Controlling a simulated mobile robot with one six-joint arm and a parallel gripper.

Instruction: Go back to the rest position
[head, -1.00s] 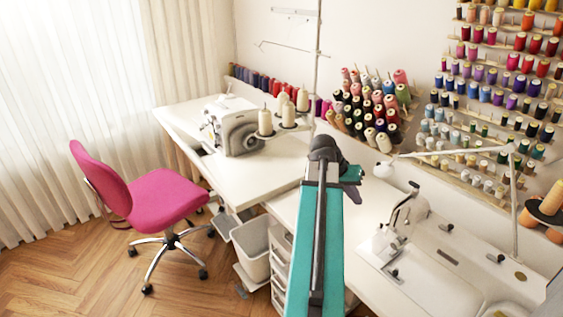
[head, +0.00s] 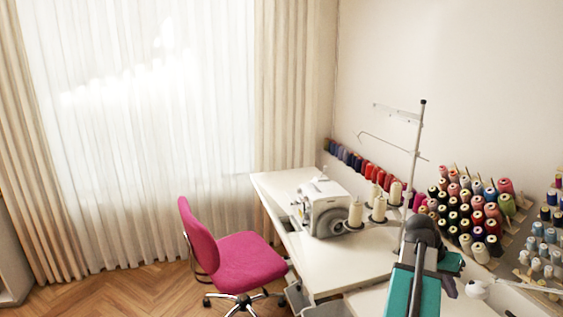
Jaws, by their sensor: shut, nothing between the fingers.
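My arm shows at the lower right of the head view, a teal link rising to a dark joint. A small teal part and a dark part show just right of that joint. My gripper's fingers are not visible, so I cannot see where they point. The arm stands in front of the white sewing table (head: 345,262), and nothing is seen held.
A pink chair (head: 240,262) stands left of the table. A sewing machine (head: 325,207) and cream thread cones (head: 379,208) are on it. Coloured spools (head: 465,215) stand at the wall. Wooden floor (head: 145,292) is open at the lower left, before the curtain (head: 130,130).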

